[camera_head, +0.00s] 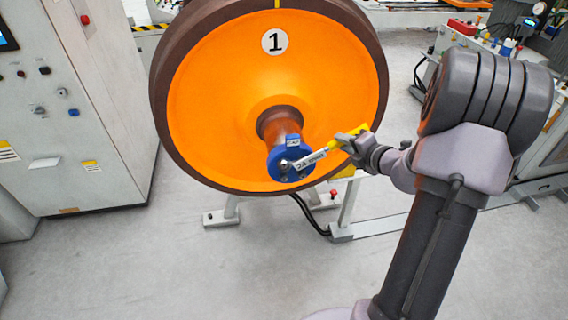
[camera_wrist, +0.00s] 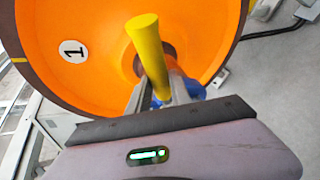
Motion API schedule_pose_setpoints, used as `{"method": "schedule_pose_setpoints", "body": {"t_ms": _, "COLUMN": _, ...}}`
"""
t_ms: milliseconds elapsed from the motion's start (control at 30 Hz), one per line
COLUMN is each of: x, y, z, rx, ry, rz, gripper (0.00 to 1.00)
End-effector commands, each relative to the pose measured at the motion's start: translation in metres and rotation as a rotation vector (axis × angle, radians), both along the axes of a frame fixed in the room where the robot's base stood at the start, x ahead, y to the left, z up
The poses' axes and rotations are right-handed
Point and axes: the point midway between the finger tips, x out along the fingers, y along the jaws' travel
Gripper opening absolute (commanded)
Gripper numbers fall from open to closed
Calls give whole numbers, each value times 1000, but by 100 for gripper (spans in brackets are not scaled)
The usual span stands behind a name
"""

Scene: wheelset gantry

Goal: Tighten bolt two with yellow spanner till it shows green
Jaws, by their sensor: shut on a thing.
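An orange wheel (camera_head: 330,75) with a dark rim and a "1" label stands upright on a stand. A blue end cap (camera_head: 277,162) sits on its axle; small bolts show on its face, but I cannot tell their numbers or any green sign. My gripper (camera_head: 362,150) is shut on the yellow spanner (camera_head: 345,140). The spanner's pale, lettered shaft reaches left to the cap's face, its head at or near a bolt there; contact is not clear. In the wrist view the yellow handle (camera_wrist: 149,50) rises between my fingers, and the blue cap (camera_wrist: 190,90) is partly hidden behind it.
A grey control cabinet (camera_head: 85,120) with knobs and buttons stands at the left. The wheel's stand foot (camera_head: 220,217) and a black cable (camera_head: 308,215) are on the floor below. Grey floor (camera_head: 190,270) in front is clear. Benches with equipment stand at the right.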

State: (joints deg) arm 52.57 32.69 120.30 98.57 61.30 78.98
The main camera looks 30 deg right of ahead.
Motion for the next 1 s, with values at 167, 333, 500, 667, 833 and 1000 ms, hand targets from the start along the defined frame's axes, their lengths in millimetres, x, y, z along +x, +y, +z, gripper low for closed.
{"method": "schedule_pose_setpoints", "body": {"t_ms": 167, "x": 0, "y": -1, "z": -1, "rx": 9, "ry": -4, "rz": -1, "gripper": 0}}
{"method": "schedule_pose_setpoints", "body": {"t_ms": 333, "x": -1, "y": -5, "z": -8, "rx": 50, "ry": -15, "rz": 0, "gripper": 0}}
{"method": "schedule_pose_setpoints", "body": {"t_ms": 500, "x": -1, "y": -4, "z": -8, "rx": 51, "ry": -16, "rz": 0, "gripper": 0}}
{"method": "schedule_pose_setpoints", "body": {"t_ms": 667, "x": -1, "y": -5, "z": -9, "rx": 53, "ry": -16, "rz": 0, "gripper": 0}}
{"method": "schedule_pose_setpoints", "body": {"t_ms": 833, "x": -2, "y": -8, "z": -16, "rx": 90, "ry": -25, "rz": -1, "gripper": 0}}
{"method": "schedule_pose_setpoints", "body": {"t_ms": 1000, "x": -2, "y": -8, "z": -18, "rx": 101, "ry": -30, "rz": 0, "gripper": 0}}
